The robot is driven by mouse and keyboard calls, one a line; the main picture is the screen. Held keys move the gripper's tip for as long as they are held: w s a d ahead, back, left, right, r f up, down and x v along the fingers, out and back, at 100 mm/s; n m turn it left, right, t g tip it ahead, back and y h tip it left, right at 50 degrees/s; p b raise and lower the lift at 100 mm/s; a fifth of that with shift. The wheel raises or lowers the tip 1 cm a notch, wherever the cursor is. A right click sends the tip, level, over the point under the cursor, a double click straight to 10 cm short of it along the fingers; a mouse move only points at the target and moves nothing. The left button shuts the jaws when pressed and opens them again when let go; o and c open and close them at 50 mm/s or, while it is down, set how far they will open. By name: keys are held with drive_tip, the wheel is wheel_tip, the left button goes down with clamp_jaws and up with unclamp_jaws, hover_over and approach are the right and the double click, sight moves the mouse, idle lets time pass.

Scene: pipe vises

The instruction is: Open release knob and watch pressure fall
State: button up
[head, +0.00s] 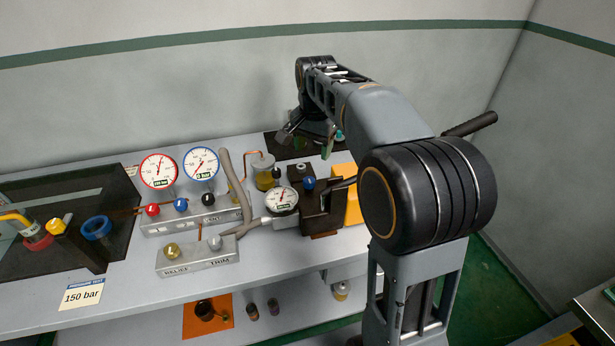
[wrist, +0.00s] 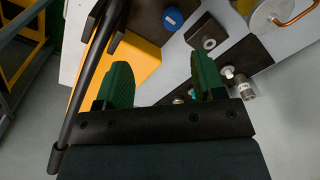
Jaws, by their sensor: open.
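The dark pump block (head: 322,212) stands right of centre on the bench with a blue knob (head: 309,183) on top. In the wrist view a blue knob (wrist: 173,17) shows beyond the fingertips, near the top edge. No label names the release knob. A white-faced gauge (head: 282,200) sits left of the pump block; its needle points upward, but the value is too small to read. My gripper (wrist: 161,62) is open, its green fingers apart with nothing between them.
A red-rimmed gauge (head: 159,171) and a blue-rimmed gauge (head: 201,163) stand above a manifold with red, blue and black knobs. A block marked RELIEF and TRIM (head: 198,257) lies in front. A black lever (wrist: 92,85) and yellow block (wrist: 135,65) flank my gripper's left side.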

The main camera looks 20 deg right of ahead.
sight(309, 180)
drive_tip(key=shift+m+g, duration=0.3)
drive_tip(key=shift+m, duration=0.5)
drive_tip(key=w+f, duration=0.1)
drive_tip(key=f, duration=0.3)
drive_tip(key=w+f, duration=0.1)
drive_tip(key=f, duration=0.4)
drive_tip(key=w+f, duration=0.1)
drive_tip(key=f, duration=0.3)
drive_tip(key=shift+w+f, duration=0.25)
drive_tip(key=shift+f, duration=0.1)
drive_tip(key=shift+c, duration=0.3)
drive_tip(key=c, duration=0.9)
drive_tip(key=shift+o, duration=0.2)
